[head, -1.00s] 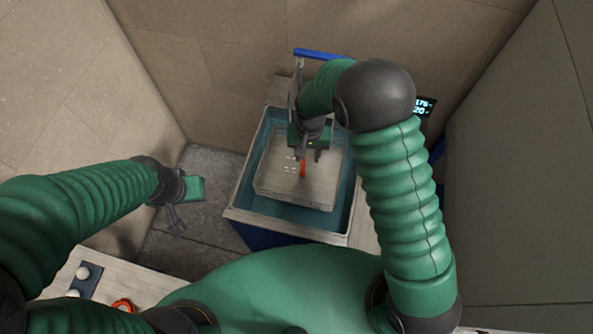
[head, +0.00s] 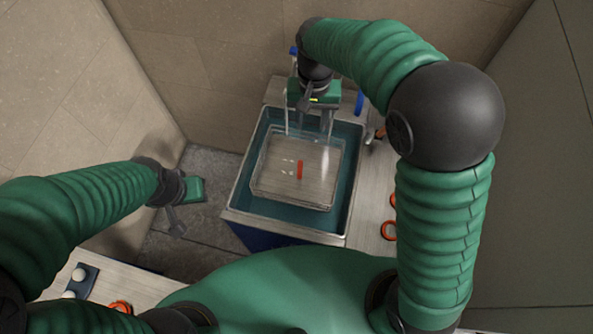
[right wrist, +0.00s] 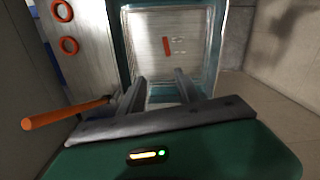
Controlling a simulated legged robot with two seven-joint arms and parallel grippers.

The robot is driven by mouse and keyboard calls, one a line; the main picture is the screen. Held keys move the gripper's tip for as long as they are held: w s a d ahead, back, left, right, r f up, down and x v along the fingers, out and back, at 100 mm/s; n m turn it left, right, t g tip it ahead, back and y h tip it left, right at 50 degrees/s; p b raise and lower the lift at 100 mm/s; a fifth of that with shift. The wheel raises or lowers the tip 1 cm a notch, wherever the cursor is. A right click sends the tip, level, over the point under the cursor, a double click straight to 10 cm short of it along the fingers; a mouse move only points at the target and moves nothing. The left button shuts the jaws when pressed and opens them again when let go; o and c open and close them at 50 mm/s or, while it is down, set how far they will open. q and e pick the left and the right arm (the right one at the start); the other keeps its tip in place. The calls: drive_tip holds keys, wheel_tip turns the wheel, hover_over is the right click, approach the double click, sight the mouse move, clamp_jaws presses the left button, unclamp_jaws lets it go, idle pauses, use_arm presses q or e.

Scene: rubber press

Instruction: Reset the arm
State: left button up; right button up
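My right gripper (head: 312,122) is above the back edge of the teal-lined sink-like tank (head: 243,200). In the right wrist view its two fingers (right wrist: 160,82) are apart with nothing between them. Beyond the fingers, a clear tray (head: 265,195) sits in the tank, with a small red-orange piece (head: 299,169) in its middle. The piece also shows in the right wrist view (right wrist: 167,45). My left gripper (head: 176,222) hangs over the grey floor, left of the tank, and its fingers are too dark and small to read.
Orange rings (head: 389,230) lie on the counter right of the tank. An orange-handled tool (right wrist: 65,115) shows close in the right wrist view. At the lower left, a bench holds a dark block with white knobs (head: 78,275) and another orange ring (head: 120,307). Walls close in both sides.

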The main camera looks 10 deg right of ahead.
drive_tip(key=shift+a+r, duration=0.1)
drive_tip(key=shift+a, duration=0.05)
drive_tip(key=s+d+f+n+t, duration=0.1)
drive_tip(key=s+d+f, duration=0.1)
drive_tip(key=s+d, duration=0.2)
drive_tip(key=s+d+f+n+t, duration=0.1)
drive_tip(key=s+d+f, duration=0.2)
drive_tip(key=s, duration=0.6)
drive_tip(key=shift+s+d+n+t, duration=0.25)
drive_tip(key=shift+d+n+t, duration=0.05)
drive_tip(key=shift+d, duration=0.6)
drive_tip(key=shift+s+d, duration=0.1)
drive_tip(key=shift+d, duration=0.05)
drive_tip(key=shift+d+f, duration=0.1)
drive_tip(key=shift+d, duration=0.05)
